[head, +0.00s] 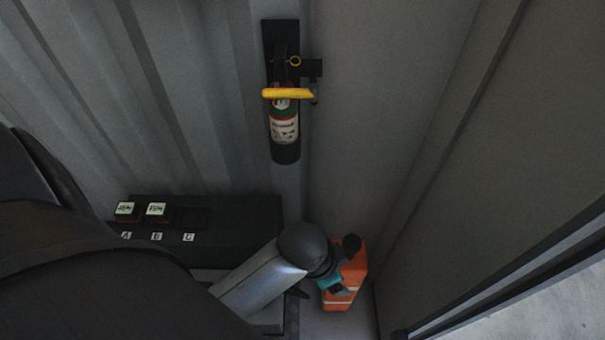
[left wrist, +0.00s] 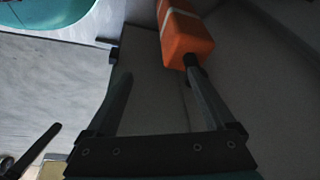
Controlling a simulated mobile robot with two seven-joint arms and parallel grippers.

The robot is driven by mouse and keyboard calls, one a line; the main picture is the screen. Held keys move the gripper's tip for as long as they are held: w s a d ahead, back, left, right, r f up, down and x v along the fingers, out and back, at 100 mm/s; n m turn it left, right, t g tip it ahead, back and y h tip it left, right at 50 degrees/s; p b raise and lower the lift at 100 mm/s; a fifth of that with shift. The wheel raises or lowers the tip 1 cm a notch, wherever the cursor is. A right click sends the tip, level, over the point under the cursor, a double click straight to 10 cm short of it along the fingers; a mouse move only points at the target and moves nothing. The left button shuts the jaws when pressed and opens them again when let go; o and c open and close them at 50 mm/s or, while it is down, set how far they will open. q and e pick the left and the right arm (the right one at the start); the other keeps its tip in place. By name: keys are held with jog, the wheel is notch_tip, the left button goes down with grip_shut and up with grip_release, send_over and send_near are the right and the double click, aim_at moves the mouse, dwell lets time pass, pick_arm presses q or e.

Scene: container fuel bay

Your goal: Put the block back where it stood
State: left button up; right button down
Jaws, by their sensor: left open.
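An orange block (head: 352,262) with white stripes stands in the corner at the lower right of the head view. It also shows in the left wrist view (left wrist: 187,40), at the top, beyond the tip of the right-hand finger. My left gripper (head: 322,292) is beside the block in the head view and partly covers it. In the left wrist view the left gripper (left wrist: 158,68) has its fingers spread, with bare grey surface between them. One fingertip overlaps the block's near end; I cannot tell whether they touch. My right gripper does not show.
A dark bench (head: 240,215) carries labels A, B and C; small light-topped units stand behind A (head: 126,209) and B (head: 157,210), none behind C. A fire extinguisher (head: 284,128) with a yellow handle hangs on the wall. A grey wall (head: 400,130) closes the right side.

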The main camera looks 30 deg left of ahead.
pick_arm(q)
jog(key=s+a+n+y, duration=0.1)
jog(key=s+a+n, duration=0.2)
jog(key=a+n, duration=0.2)
jog(key=shift+s+r+t, duration=0.3)
jog(key=shift+s+r, duration=0.05)
jog(key=shift+s, duration=0.05)
jog(key=shift+a, duration=0.1)
